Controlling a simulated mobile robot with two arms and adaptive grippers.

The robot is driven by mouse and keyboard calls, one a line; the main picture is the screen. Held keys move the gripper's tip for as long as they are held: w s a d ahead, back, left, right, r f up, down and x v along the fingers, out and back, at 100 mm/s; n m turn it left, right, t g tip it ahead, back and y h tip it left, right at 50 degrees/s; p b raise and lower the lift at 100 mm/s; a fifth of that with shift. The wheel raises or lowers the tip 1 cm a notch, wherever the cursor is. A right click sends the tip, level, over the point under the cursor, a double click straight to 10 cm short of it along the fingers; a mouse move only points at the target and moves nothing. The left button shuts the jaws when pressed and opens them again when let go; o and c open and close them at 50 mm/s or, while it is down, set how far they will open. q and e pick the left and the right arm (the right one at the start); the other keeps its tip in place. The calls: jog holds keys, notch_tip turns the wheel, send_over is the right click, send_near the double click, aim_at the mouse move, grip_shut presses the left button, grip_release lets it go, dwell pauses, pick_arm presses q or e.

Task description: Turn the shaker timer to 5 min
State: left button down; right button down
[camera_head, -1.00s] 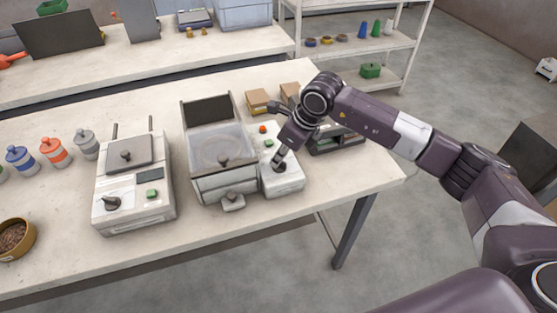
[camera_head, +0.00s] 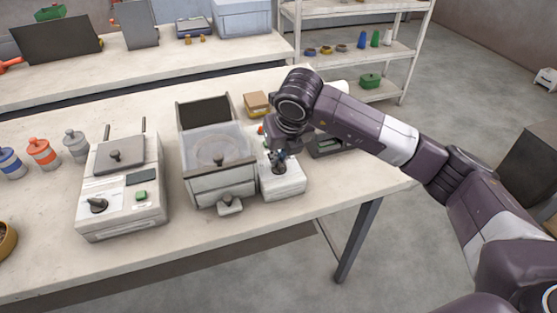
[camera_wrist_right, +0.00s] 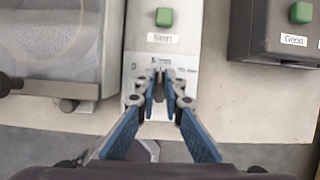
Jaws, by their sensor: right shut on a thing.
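The shaker (camera_head: 213,160), a box with a clear chamber and a raised dark lid, stands on the near table. Its white control box (camera_head: 288,188) is directly to its right. The right wrist view shows this panel (camera_wrist_right: 187,70) with a green button (camera_wrist_right: 164,17) labelled "Start" and small marks around the timer knob. My right gripper (camera_head: 279,165) points down at the panel. In the right wrist view its fingertips (camera_wrist_right: 160,88) are closed on the dark timer knob (camera_wrist_right: 158,90), which they mostly hide. The mark it points to cannot be read. My left gripper is out of view.
A dark device (camera_head: 328,146) with a green "Good" button (camera_wrist_right: 301,12) stands close to the right of the panel. A white machine (camera_head: 122,190) with a black knob stands left of the shaker. Small cardboard boxes (camera_head: 257,103) lie behind. The table's front edge is clear.

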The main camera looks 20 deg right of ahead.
jog(key=shift+r, duration=0.1)
dwell(0.4)
jog(key=c, duration=2)
grip_release()
jog(key=shift+c, duration=0.2)
jog(key=v, duration=1.2)
